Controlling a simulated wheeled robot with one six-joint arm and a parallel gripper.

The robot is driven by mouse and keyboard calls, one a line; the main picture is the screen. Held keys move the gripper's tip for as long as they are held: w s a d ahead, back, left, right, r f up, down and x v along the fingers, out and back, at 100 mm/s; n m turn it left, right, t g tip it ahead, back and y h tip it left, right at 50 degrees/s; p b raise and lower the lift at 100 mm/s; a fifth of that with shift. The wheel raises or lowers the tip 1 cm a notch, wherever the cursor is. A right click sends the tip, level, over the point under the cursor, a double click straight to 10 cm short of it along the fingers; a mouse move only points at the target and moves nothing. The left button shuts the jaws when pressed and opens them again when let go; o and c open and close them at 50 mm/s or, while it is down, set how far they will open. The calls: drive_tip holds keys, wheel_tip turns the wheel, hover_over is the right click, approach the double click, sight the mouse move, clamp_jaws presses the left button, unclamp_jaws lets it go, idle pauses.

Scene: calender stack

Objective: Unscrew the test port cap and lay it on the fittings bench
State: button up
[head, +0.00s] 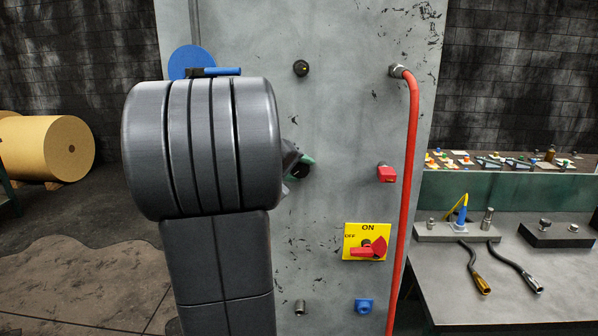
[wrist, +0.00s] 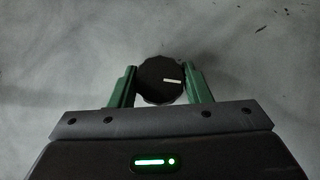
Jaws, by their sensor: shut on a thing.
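In the wrist view a dark round cap (wrist: 161,81) with a fluted rim and a short pale mark sits between the green fingers of my gripper (wrist: 160,88). The fingers are shut on its sides. The grey panel is right behind it, and I cannot tell whether the cap is still seated on its port. In the head view my gripper (head: 301,168) is mostly hidden behind my arm, with a dark end against the panel. The grey bench (head: 430,287) stands at the lower right, well apart from my gripper.
The panel (head: 335,120) also carries a dark knob (head: 301,68), a red fitting (head: 387,173), a yellow switch plate (head: 352,231), and a blue fitting (head: 364,305). A red hose (head: 413,150) hangs between my gripper and the bench. The bench's front left is bare; cables and fitting blocks lie behind.

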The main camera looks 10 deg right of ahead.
drive_tip(key=shift+f+n+h+b, duration=0.15)
drive_tip(key=shift+n+h+b, duration=0.35)
drive_tip(key=shift+b, duration=0.75)
drive_tip(key=shift+n+h+b, duration=0.5)
drive_tip(key=shift+h+b, duration=0.3)
drive_tip(key=shift+b, duration=1.2)
drive_tip(key=shift+h, duration=0.3)
drive_tip(key=shift+b, duration=0.55)
drive_tip(key=shift+n+t+h+b, duration=0.3)
drive_tip(key=shift+n+h+b, duration=0.3)
drive_tip(key=shift+b, duration=0.85)
drive_tip(key=shift+n+h+b, duration=0.3)
drive_tip(key=shift+n+b, duration=0.1)
drive_tip(key=shift+b, duration=0.6)
drive_tip(key=shift+n+t+h+b, duration=0.4)
drive_tip(key=shift+n+b, duration=0.1)
drive_tip(key=shift+b, duration=0.45)
